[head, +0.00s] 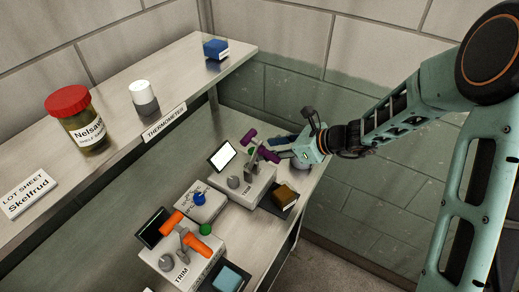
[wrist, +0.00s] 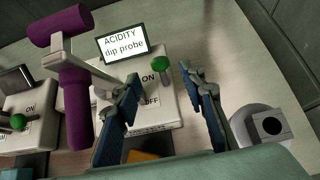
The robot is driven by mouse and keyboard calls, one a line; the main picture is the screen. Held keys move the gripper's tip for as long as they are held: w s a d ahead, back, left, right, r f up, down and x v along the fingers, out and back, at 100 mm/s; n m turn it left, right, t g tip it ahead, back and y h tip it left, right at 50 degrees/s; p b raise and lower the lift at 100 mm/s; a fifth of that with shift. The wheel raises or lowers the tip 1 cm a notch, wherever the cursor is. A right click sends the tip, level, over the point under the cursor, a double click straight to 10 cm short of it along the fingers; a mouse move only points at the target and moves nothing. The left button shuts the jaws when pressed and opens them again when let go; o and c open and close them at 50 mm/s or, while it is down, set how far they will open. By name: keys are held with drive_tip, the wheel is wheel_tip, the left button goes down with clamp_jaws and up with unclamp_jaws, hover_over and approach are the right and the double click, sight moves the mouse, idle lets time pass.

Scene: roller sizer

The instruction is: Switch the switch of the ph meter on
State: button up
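The pH meter is the white box (wrist: 172,112) whose lit screen (wrist: 123,43) reads "ACIDITY dip probe" in the wrist view. Its switch has a green ball knob (wrist: 160,64) on a short lever beside ON and OFF labels. The knob is at the ON end. My gripper (wrist: 162,80) is open, its two blue fingers apart on either side of the switch, with nothing held between them. In the head view, the box (head: 250,190) stands at the far end of the lower bench, and my gripper (head: 308,150) is just right of it.
A purple-handled part (wrist: 72,95) rises close left of my fingers. A grey block with a dark hole (wrist: 262,128) is at right. In the head view, an orange-handled TRIM device (head: 180,262) and a blue-knobbed box (head: 200,202) stand nearer. A shelf (head: 190,65) overhangs at left.

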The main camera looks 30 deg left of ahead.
drive_tip(key=v, duration=0.5)
drive_tip(key=shift+d+r, duration=0.15)
drive_tip(key=shift+d, duration=0.1)
